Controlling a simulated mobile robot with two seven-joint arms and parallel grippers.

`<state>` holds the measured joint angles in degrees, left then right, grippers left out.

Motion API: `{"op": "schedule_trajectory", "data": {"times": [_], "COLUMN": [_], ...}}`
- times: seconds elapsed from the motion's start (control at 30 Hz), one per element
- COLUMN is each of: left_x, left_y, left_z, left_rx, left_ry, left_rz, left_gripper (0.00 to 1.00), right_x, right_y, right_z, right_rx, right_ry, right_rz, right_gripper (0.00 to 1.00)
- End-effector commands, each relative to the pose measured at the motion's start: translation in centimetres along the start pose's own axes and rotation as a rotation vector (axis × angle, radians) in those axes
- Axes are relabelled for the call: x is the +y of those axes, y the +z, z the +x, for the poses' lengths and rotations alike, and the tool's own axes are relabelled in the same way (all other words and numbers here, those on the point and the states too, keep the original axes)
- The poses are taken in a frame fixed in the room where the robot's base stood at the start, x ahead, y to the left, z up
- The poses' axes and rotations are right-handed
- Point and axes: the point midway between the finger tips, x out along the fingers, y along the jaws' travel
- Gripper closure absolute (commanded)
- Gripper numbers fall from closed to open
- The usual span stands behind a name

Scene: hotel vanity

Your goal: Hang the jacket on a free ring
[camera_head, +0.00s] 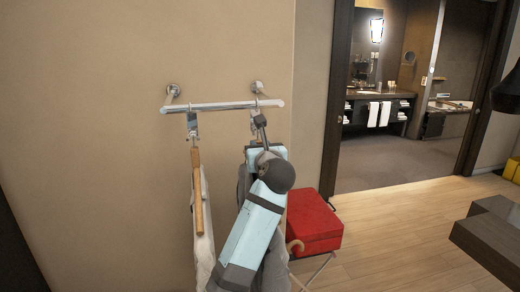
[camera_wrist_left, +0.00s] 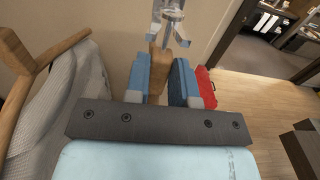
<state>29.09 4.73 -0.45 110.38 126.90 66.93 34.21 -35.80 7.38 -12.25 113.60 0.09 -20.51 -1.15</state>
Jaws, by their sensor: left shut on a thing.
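A metal rail (camera_head: 225,105) is fixed to the wall, with a ring fitting (camera_head: 192,121) at its left and another (camera_head: 255,120) at its right. A wooden hanger (camera_head: 198,190) with a pale garment (camera_head: 203,235) hangs below the left fitting. A grey jacket (camera_head: 275,268) is mostly hidden behind my left arm. My left gripper (camera_wrist_left: 162,80) is shut on a wooden hanger piece (camera_wrist_left: 157,60), directly below a metal fitting (camera_wrist_left: 172,18) in the wrist view. I cannot tell whether the held hanger is hooked on the ring. My right gripper is not in view.
A red case (camera_head: 314,222) sits on a folding stand to the right of the jacket. The pale garment (camera_wrist_left: 65,95) and its hanger are close on the left in the wrist view. Dark furniture (camera_head: 492,235) stands at the right. The wood floor between is clear.

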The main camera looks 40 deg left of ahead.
Motion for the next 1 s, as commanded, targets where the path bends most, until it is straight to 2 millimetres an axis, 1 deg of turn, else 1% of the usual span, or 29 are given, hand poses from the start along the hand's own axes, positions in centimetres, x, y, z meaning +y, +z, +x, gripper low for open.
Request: {"op": "schedule_trajectory", "data": {"times": [1.0], "left_x": [0.0], "left_y": [0.2], "left_z": [1.7], "left_rx": [-0.003], "left_ry": [0.0], "left_rz": [-0.001], "left_gripper": [1.0], "right_x": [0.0], "right_y": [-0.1], "right_z": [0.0], "right_rx": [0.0], "right_ry": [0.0], "right_rz": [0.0], "right_gripper": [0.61]}}
